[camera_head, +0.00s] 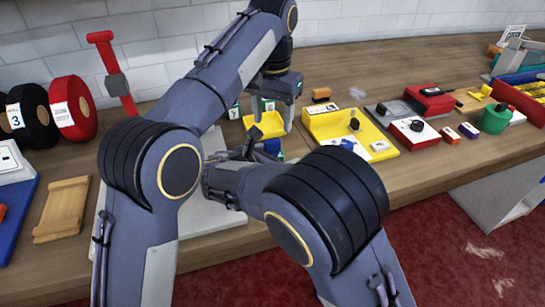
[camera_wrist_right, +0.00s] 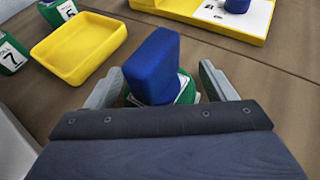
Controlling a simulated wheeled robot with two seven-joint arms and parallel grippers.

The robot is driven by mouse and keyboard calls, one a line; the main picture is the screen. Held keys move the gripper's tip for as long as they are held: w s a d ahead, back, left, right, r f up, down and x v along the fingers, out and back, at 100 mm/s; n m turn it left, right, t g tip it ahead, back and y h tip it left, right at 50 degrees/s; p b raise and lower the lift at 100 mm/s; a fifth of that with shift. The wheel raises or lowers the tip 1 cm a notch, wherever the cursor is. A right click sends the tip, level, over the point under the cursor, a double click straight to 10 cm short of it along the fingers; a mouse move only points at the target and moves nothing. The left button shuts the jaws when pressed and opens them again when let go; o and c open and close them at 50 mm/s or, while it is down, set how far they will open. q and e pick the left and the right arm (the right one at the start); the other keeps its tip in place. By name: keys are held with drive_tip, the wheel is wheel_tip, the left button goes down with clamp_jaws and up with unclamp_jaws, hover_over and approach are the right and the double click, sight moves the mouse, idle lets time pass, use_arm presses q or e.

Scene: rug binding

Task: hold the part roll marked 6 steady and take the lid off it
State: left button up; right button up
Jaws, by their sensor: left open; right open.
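A green part roll (camera_wrist_right: 187,88) with a tall blue lid (camera_wrist_right: 152,65) on it stands on the table between the fingers of my right gripper (camera_wrist_right: 160,88). That gripper is open, with a finger on each side; contact cannot be told. The roll's number is not readable. In the head view the blue lid (camera_head: 272,146) shows beside my right gripper (camera_head: 252,152), and the arm hides much around it. My left gripper (camera_head: 277,118) is open, pointing down above and behind the lid, near the yellow tray, apparently empty.
A yellow tray (camera_wrist_right: 80,46) lies behind the roll. Green rolls marked 7 (camera_wrist_right: 10,55) and apparently 5 (camera_wrist_right: 66,11) stand beyond it. A yellow parts holder (camera_head: 345,125) is to the right. A red upright stand (camera_head: 113,72) and large reels are at left.

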drive_tip(key=c, duration=1.5)
drive_tip(key=o, duration=1.5)
